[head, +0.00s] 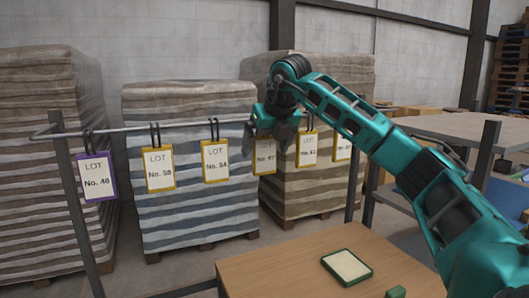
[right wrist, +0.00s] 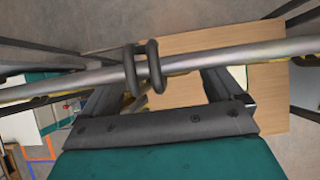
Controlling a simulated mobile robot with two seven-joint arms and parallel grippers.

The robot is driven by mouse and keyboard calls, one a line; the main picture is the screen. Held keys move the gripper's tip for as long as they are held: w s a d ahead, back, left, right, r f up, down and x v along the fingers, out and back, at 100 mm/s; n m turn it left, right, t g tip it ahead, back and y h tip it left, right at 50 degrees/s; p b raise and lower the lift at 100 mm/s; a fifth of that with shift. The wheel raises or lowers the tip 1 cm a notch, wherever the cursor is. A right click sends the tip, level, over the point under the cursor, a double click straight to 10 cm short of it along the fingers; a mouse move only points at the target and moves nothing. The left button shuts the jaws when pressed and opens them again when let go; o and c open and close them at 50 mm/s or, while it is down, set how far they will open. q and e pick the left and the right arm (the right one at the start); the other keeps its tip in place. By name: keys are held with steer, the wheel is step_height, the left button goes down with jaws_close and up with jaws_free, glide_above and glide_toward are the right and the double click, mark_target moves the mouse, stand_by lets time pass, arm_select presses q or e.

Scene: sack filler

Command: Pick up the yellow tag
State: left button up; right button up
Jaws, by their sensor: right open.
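Several yellow-framed lot tags hang in a row from a metal rail (head: 188,127) in the head view: No. 50 (head: 158,168), No. 54 (head: 215,161), a partly shaded one (head: 264,158) that seems to read No. 47, and two more (head: 307,149) (head: 342,148) to its right. My right gripper (head: 277,132) is open at the rail, just above the shaded tag, and hides its hanger. In the right wrist view, the rail and a black double hook (right wrist: 147,68) lie between the spread fingers (right wrist: 160,88). Thin yellow edges show below the rail. My left gripper is out of view.
A purple-framed tag (head: 97,177) hangs at the rail's left end. Wrapped sack stacks (head: 190,210) stand behind the rail. A grey-topped bench (head: 465,128) stands at the right.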

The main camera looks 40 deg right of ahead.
steer(key=c, duration=1)
steer(key=shift+c, duration=0.2)
steer(key=shift+r, duration=0.15)
